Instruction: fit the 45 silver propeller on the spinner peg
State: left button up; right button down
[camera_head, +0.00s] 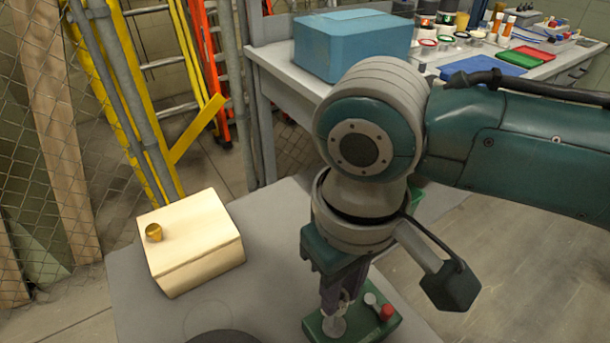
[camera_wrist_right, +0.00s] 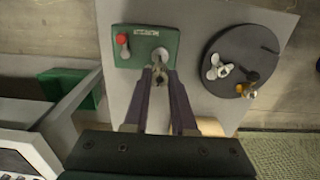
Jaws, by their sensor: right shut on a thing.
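My right gripper (camera_head: 342,302) points down over a green box (camera_head: 318,326), with its purple fingers shut on a small silver piece, seemingly a propeller (camera_wrist_right: 160,74). The fingertips (camera_wrist_right: 159,70) are beside a round pale silver part (camera_wrist_right: 160,54) on the box, seemingly the spinner. I cannot tell whether the held piece touches it, and the peg is not clear. Another silver propeller (camera_wrist_right: 217,68) and brass-coloured pieces (camera_wrist_right: 250,79) are on a round dark disc (camera_wrist_right: 229,44) in the wrist view. My left gripper is out of view.
The green box also carries a red knob (camera_head: 387,312) and a grey lever (camera_head: 371,300). A bench with a blue box (camera_head: 345,45) is behind.

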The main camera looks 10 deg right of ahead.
jog(key=shift+r, duration=0.1)
dwell(0.3)
jog(key=shift+p, duration=0.45)
jog(key=shift+f, duration=0.25)
jog(key=shift+f, duration=0.2)
dwell(0.6)
jog(key=shift+f, duration=0.35)
jog(key=shift+f, duration=0.35)
jog(key=shift+f+b, duration=0.45)
jog(key=shift+f, duration=0.05)
jog(key=shift+f, duration=0.2)
dwell(0.4)
